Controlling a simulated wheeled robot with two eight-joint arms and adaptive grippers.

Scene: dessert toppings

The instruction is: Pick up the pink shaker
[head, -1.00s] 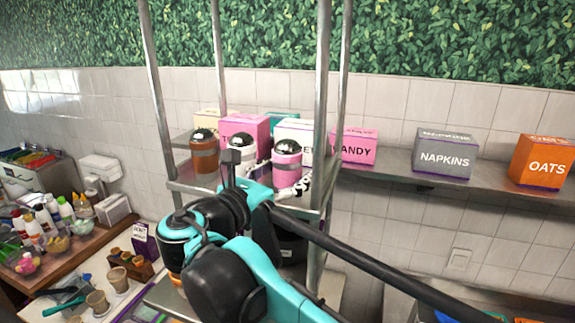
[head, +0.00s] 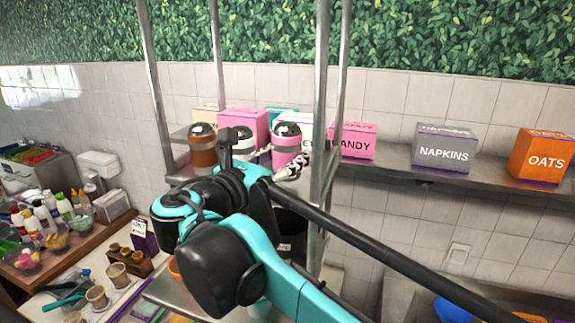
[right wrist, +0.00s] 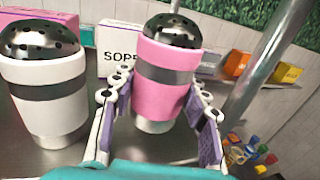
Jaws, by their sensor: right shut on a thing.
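The pink shaker (head: 287,145) has a grey band and a dark perforated dome lid. It is upright at the right end of a row of shakers at the metal rack. My right gripper (head: 290,168) is shut on it. In the right wrist view, the fingers (right wrist: 160,115) press on both sides of the pink shaker (right wrist: 165,95), and its metal base shows between them. It looks slightly raised, but my arm hides the shelf below it in the head view. My left gripper is not in view.
A white shaker (right wrist: 45,95) stands close on the left, with a brown shaker (head: 202,148) beyond it. Boxes stand behind, including a pink box (head: 243,122). A metal rack post (head: 321,120) rises close to the right of the pink shaker.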

